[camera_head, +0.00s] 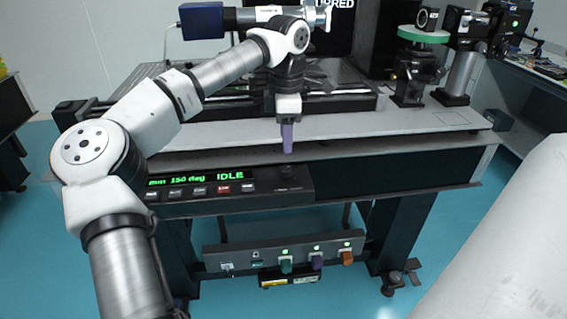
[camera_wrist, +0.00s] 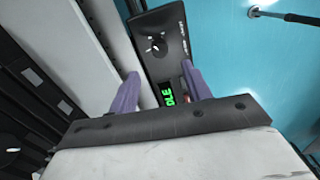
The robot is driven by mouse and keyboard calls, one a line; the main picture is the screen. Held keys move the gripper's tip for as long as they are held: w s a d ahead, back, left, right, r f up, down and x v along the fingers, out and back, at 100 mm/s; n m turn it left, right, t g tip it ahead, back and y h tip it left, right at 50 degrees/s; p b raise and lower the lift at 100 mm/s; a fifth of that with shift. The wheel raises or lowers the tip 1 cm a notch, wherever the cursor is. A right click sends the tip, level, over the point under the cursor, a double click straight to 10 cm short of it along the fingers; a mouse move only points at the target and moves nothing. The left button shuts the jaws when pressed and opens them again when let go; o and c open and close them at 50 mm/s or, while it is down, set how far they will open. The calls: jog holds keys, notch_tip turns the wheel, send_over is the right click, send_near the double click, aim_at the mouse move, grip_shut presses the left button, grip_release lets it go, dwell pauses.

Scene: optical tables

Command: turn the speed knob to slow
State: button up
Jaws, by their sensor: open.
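The speed knob (camera_wrist: 157,44) is a small black dial with a light pointer mark, on the dark end of the control box (camera_wrist: 170,20) in the wrist view. Its label text is too small to read. In the head view the knob (camera_head: 287,171) is a small dark shape at the right end of the control box (camera_head: 265,198). My gripper (camera_wrist: 162,88) is open and empty, its two purple fingers apart. In the head view my gripper (camera_head: 287,146) points down above the knob area, apart from it.
The box's display (camera_head: 195,179) reads "mm 150 deg IDLE" in green, with a row of buttons below. The table edge (camera_head: 400,132) lies behind the box. Optical mounts (camera_head: 420,65) stand at the back right.

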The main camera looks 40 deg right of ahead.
aim_at(286, 168)
notch_tip(286, 168, down, 8)
jog(key=shift+f, duration=0.25)
jog(key=c, duration=1)
jog(key=n, duration=0.5)
jog(key=shift+n, duration=0.3)
jog(key=n, duration=0.6)
jog(key=shift+b, duration=0.35)
jog(key=shift+n, duration=0.3)
